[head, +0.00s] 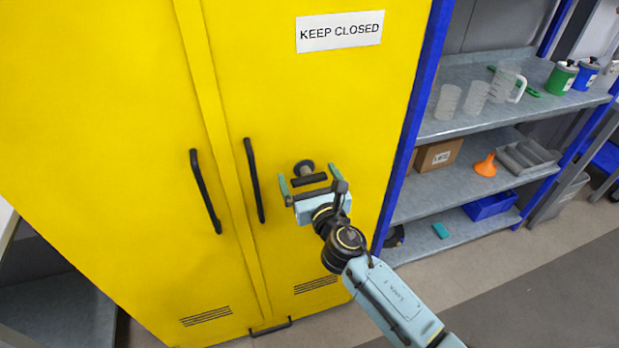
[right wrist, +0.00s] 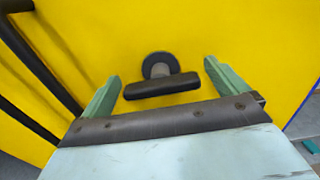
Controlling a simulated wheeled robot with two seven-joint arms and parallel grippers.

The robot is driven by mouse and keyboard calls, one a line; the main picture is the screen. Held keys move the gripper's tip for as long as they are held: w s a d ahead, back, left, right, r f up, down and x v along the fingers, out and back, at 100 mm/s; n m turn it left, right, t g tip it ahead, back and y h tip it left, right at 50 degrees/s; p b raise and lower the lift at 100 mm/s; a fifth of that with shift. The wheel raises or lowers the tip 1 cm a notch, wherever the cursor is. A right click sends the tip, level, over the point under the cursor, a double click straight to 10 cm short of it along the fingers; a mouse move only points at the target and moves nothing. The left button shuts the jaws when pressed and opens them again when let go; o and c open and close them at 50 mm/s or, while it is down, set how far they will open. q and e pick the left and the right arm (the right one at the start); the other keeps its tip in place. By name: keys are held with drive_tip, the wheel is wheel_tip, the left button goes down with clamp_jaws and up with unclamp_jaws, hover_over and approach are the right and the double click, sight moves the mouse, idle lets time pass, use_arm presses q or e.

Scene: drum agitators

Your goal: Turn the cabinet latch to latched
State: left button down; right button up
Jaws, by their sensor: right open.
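The yellow cabinet (head: 330,105) stands with both doors shut. Its dark latch, a round base with a bar handle (head: 310,180), is on the right door, right of the door handles. In the head view the bar lies close to horizontal. In the right wrist view the latch bar (right wrist: 162,86) lies nearly level between my fingers, with the round base behind it. My right gripper (head: 308,178) is open, its green fingers (right wrist: 160,85) on either side of the bar. I see no clear contact between fingers and bar. My left gripper is not in view.
Two long black door handles (head: 205,191) (head: 254,180) stick out left of the latch. A "KEEP CLOSED" sign (head: 340,31) is above. Right of the cabinet, a blue-framed shelf (head: 470,128) holds clear beakers, cans, an orange funnel (head: 486,165) and a blue bin (head: 490,206).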

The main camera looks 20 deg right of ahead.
drive_tip(key=c, duration=1)
drive_tip(key=shift+m, duration=0.4)
drive_tip(key=m+b, duration=0.1)
drive_tip(key=m, duration=0.2)
drive_tip(key=shift+d+f+m, duration=0.1)
drive_tip(key=shift+m, duration=0.3)
drive_tip(key=m, duration=0.4)
drive_tip(key=shift+m+b, duration=0.3)
drive_tip(key=m, duration=0.4)
drive_tip(key=shift+d+f, duration=0.1)
drive_tip(key=m, duration=0.4)
drive_tip(key=shift+m, duration=0.3)
